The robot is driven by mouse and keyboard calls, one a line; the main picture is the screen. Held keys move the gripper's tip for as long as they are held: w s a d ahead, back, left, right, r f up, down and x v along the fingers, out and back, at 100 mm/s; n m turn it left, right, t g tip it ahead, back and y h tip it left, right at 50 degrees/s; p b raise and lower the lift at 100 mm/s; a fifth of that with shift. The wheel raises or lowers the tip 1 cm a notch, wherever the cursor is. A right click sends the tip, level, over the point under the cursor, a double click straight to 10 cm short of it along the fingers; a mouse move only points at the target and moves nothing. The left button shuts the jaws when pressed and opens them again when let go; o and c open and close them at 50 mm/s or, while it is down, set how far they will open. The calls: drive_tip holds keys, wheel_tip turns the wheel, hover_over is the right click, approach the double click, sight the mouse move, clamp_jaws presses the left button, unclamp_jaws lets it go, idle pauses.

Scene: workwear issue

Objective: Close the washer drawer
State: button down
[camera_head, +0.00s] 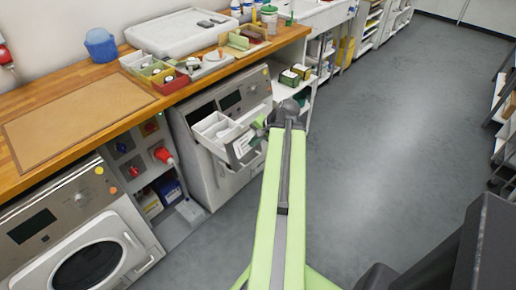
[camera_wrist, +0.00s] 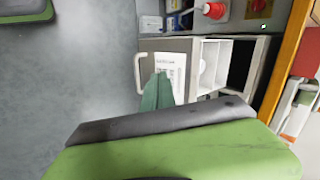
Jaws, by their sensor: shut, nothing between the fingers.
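The washer drawer (camera_head: 213,129) stands pulled out of the far washing machine (camera_head: 190,113) in the head view, its white compartments showing from above. In the wrist view I see its grey front (camera_wrist: 183,46) with a white label and a pale handle, and its white inside (camera_wrist: 214,62) behind. My gripper (camera_head: 259,126) is shut and empty beside the drawer front. Its green fingertips (camera_wrist: 157,92) overlap the label in the wrist view. I cannot tell whether they touch the front.
A wooden counter (camera_head: 137,108) runs above the machines, with small bins and a white basin on it. A second washer (camera_head: 74,232) stands at the lower left. A shelf with a red plug (camera_head: 163,155) lies between the machines. Grey floor (camera_head: 375,120) is open to the right.

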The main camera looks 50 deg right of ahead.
drive_tip(key=s+d+m+t+h, duration=0.1)
drive_tip(key=s+d+m, duration=0.2)
drive_tip(key=s+d, duration=0.3)
drive_tip(key=b, duration=0.9)
approach(254, 148)
wheel_tip(254, 148, down, 3)
drive_tip(key=w, duration=0.3)
drive_tip(key=shift+f, duration=0.2)
drive_tip(key=shift+w+f, duration=0.1)
drive_tip(key=shift+w, duration=0.5)
